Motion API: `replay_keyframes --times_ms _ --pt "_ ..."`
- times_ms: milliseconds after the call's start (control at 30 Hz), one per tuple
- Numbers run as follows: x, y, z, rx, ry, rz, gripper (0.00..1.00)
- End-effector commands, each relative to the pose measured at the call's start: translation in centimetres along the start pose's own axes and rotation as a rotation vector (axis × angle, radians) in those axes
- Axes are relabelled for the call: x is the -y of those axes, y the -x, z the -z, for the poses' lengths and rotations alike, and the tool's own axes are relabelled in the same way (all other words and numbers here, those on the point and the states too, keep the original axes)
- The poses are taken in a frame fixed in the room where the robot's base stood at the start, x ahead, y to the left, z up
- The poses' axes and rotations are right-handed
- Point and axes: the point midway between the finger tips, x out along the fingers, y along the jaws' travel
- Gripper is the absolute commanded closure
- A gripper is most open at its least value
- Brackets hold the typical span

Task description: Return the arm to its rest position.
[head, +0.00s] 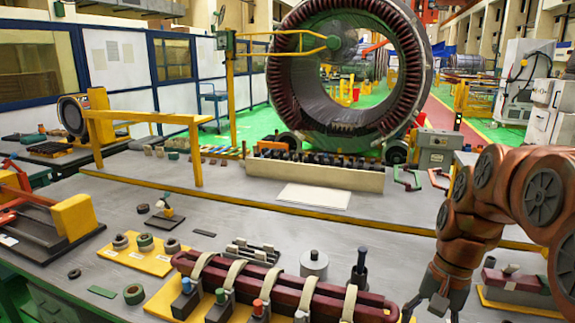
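My arm (515,195), orange-brown with dark round joint covers, comes in from the right edge. It is bent over the right side of the grey workbench (250,238), with its end hanging down. My gripper (435,306) is at the lower right, close to the bottom edge of the picture. Its dark fingers look spread apart, and I see nothing held between them. It hangs just right of the right end of a dark red wound coil bar (330,303). I cannot tell its exact height above the bench.
Clamps hold the coil bar at the front. A black upright tool (358,270) and a grey cylinder (314,263) stand behind it. A yellow-based fixture (515,290) lies right of my gripper. A large stator ring (345,75) stands at the back. The middle bench is mostly clear.

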Motion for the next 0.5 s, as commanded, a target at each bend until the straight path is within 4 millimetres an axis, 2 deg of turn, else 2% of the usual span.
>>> replay_keyframes --times_ms 33,233,500 --pt "0.1 -0.3 -1.5 -0.007 0.041 -0.013 0.37" --pt "-0.5 -2.3 -6.6 -0.020 0.201 -0.063 0.37" --pt "-2.8 -5.4 -12.8 -0.039 0.409 -0.133 0.37"
